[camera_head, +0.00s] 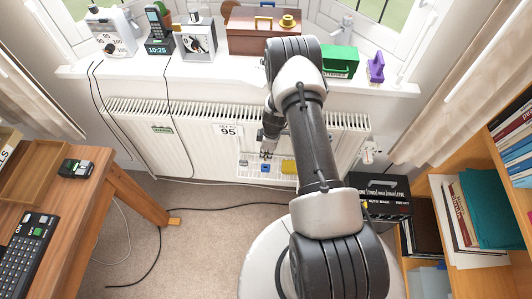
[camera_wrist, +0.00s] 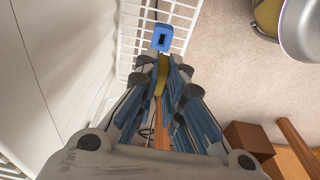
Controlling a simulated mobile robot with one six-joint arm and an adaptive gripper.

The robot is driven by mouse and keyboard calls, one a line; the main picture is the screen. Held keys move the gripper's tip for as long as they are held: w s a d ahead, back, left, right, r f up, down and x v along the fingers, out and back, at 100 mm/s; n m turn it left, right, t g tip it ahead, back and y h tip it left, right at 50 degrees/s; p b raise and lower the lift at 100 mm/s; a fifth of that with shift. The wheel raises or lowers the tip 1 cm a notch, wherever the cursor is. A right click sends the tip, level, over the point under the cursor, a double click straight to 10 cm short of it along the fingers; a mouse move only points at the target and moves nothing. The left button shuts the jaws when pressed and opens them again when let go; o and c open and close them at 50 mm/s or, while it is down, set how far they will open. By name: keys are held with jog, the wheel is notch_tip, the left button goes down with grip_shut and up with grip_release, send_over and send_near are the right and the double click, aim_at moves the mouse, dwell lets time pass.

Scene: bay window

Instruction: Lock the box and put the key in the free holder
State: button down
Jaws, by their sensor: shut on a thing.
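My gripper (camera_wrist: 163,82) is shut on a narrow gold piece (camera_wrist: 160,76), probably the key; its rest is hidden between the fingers. Just beyond the fingertips is a blue block with a dark slot (camera_wrist: 162,37), at the white wire rack (camera_wrist: 187,16). In the head view my gripper (camera_head: 267,152) is low in front of the radiator, just above this rack (camera_head: 255,176). The rack holds a grey, a blue (camera_head: 266,167) and a yellow piece (camera_head: 289,166). On the sill stand a brown box (camera_head: 243,42) and a green box (camera_head: 341,64); I cannot tell whether either is locked.
The sill (camera_head: 225,69) also carries a dial device (camera_head: 111,33), a phone (camera_head: 158,30), a white timer (camera_head: 197,39) and a purple object (camera_head: 376,67). A desk (camera_head: 92,190) is left, a bookshelf (camera_head: 468,180) right. Open carpet (camera_head: 205,235) lies between, crossed by a cable.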

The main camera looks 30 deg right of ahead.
jog(key=shift+f+b, duration=2)
jog(key=shift+f, duration=0.3)
jog(key=shift+b, duration=0.3)
jog(key=shift+f, duration=1.6)
jog(key=c, duration=1.6)
grip_release()
jog(key=r, duration=0.8)
jog(key=s+d+r, duration=0.1)
jog(key=r, duration=0.3)
jog(key=shift+d, duration=0.1)
jog(key=shift+w, duration=0.1)
